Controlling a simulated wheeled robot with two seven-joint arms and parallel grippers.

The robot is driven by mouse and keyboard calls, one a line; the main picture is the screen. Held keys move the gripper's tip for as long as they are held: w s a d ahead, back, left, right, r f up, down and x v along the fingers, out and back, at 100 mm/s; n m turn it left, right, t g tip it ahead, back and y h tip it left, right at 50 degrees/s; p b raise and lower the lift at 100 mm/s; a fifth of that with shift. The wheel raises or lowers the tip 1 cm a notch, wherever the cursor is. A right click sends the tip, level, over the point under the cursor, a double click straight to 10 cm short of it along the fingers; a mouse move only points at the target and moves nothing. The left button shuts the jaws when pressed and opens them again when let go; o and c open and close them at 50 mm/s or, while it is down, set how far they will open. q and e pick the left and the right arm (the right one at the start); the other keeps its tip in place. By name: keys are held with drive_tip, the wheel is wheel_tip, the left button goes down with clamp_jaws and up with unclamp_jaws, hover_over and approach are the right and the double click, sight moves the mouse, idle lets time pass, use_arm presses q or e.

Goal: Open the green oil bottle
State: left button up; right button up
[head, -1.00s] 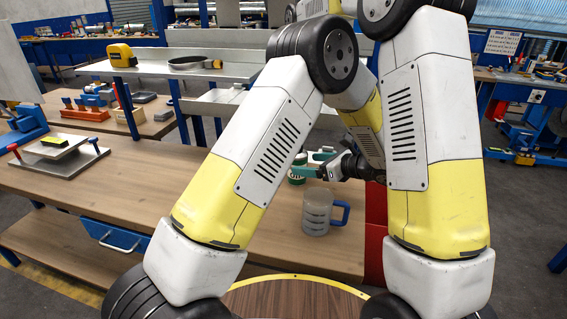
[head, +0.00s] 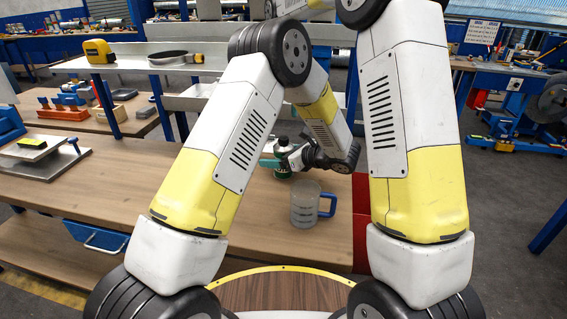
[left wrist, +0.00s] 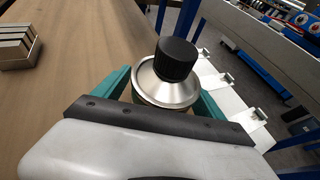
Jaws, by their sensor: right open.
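The green oil bottle (head: 283,173) stands on the wooden workbench, partly covered by my left gripper (head: 278,162) in the head view. In the left wrist view the bottle (left wrist: 165,92) shows a silver domed top and a black cap (left wrist: 175,58), which is on it. The teal fingers of my left gripper (left wrist: 160,100) lie on both sides of the bottle just below its silver rim, shut on it. The contact itself is hidden under the rim. My right gripper (head: 262,10) is open, small at the top edge of the head view, mostly hidden and away from the bottle.
A grey measuring jug (head: 304,205) with a blue handle stands just in front of the bottle. A metal plate fixture (head: 45,158) lies at the left of the bench. A shelf behind carries a yellow tape measure (head: 98,50) and a clamp ring (head: 174,57). The bench between is clear.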

sight(284, 138)
use_arm(q)
clamp_jaws()
use_arm(e)
drive_tip(key=m, duration=0.4)
drive_tip(key=shift+m, duration=0.3)
drive_tip(key=m, duration=1.3)
drive_tip(key=shift+f, duration=4)
